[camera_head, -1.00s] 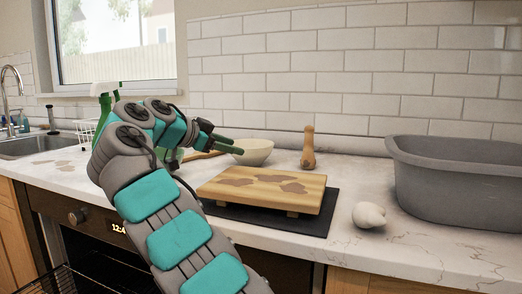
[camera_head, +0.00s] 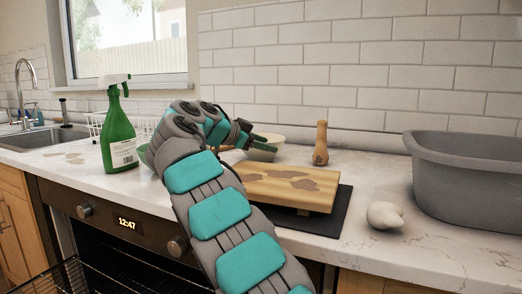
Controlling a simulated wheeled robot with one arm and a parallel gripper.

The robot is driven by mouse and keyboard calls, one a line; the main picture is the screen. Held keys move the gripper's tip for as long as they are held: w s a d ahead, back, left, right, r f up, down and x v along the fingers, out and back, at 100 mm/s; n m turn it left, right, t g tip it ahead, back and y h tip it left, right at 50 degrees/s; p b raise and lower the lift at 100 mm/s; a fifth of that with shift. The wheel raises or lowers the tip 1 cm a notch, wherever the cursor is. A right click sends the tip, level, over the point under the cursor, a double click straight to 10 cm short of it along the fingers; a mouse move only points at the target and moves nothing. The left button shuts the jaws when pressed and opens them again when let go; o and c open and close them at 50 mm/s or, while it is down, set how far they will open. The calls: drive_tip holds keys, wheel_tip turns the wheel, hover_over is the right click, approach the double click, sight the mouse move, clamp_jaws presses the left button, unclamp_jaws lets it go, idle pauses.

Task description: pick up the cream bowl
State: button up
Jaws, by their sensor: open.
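The cream bowl (camera_head: 279,139) stands on the counter against the back, left of a wooden pestle-like tool. My gripper (camera_head: 264,143) is in front of the bowl in this view and covers much of its left and lower part. Its green fingers are open and point right, toward the bowl. I cannot tell whether they touch the rim or are just in front of it. Nothing shows between them.
A wooden board (camera_head: 285,187) lies on a dark mat (camera_head: 343,210) in front. The wooden tool (camera_head: 320,145) stands close right. A white lump (camera_head: 385,215) and grey tub (camera_head: 465,180) are at right. A green spray bottle (camera_head: 118,135) stands left, by the sink (camera_head: 40,138).

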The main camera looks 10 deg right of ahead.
drive_tip(key=x, duration=0.4)
drive_tip(key=shift+d+p, duration=0.15)
drive_tip(key=shift+p, duration=0.25)
drive_tip(key=shift+c, duration=0.2)
clamp_jaws()
idle(0.9)
